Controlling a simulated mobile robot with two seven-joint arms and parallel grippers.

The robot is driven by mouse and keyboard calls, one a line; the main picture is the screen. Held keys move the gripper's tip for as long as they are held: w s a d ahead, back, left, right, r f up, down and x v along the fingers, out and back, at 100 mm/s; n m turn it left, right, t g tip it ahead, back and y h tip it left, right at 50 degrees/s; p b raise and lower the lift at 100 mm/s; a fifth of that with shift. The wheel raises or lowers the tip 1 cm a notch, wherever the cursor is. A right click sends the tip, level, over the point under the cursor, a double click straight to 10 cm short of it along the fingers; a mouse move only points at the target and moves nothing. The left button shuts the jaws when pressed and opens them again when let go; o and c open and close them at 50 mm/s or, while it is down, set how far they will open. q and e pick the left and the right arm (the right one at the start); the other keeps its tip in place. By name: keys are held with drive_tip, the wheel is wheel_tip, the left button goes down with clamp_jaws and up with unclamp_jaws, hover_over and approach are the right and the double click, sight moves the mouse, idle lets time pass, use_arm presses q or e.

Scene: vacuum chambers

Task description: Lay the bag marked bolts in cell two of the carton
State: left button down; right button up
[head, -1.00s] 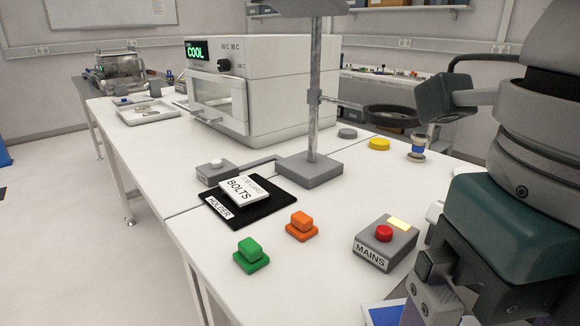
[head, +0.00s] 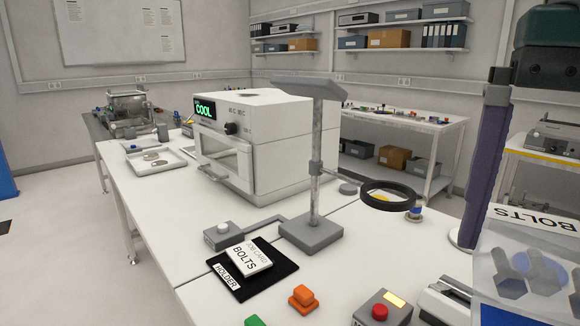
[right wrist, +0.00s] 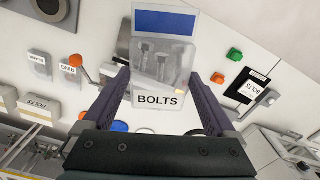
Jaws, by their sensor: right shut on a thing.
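The clear bag marked BOLTS (head: 530,262) hangs at the right edge of the head view, with large grey bolts inside and a blue band at its lower end. In the right wrist view the bag (right wrist: 162,65) is between the purple fingers of my right gripper (right wrist: 158,88), which is shut on it. The bag hangs above the table. In the head view one purple finger (head: 488,155) shows beside it. A job card reading BOLTS (head: 248,257) lies on the black holder (head: 275,281). I cannot make out the carton. My left gripper is out of view.
A magnifier stand (head: 312,232) with a ring lens (head: 389,186) rises mid-table. A white oven (head: 262,140) is behind it. An orange block (head: 302,299), a green block (head: 254,321) and a red-button box (head: 381,310) stand at the front.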

sight(545, 234)
drive_tip(key=r+n, duration=0.1)
drive_tip(key=n, duration=0.1)
drive_tip(key=r+n+p, duration=0.1)
drive_tip(key=r+n, duration=0.1)
drive_tip(key=d+r+n, duration=0.1)
drive_tip(key=shift+w+r+n, duration=0.2)
drive_tip(key=shift+w+n, duration=0.2)
wheel_tip(545, 234, up, 2)
drive_tip(key=p, duration=0.2)
drive_tip(key=shift+s+r+n+p, duration=0.1)
drive_tip(key=shift+r+n+p, duration=0.1)
drive_tip(key=shift+n+p, duration=0.15)
drive_tip(key=s+r+p, duration=0.2)
drive_tip(key=r+p, duration=1.4)
drive_tip(key=p, duration=0.1)
drive_tip(key=s+r+p, duration=0.3)
drive_tip(key=r+p, duration=1.4)
drive_tip(key=p, duration=0.1)
drive_tip(key=shift+s+r+p, duration=0.2)
drive_tip(key=shift+s+p, duration=0.1)
drive_tip(key=shift+p, duration=0.05)
drive_tip(key=shift+f, duration=0.1)
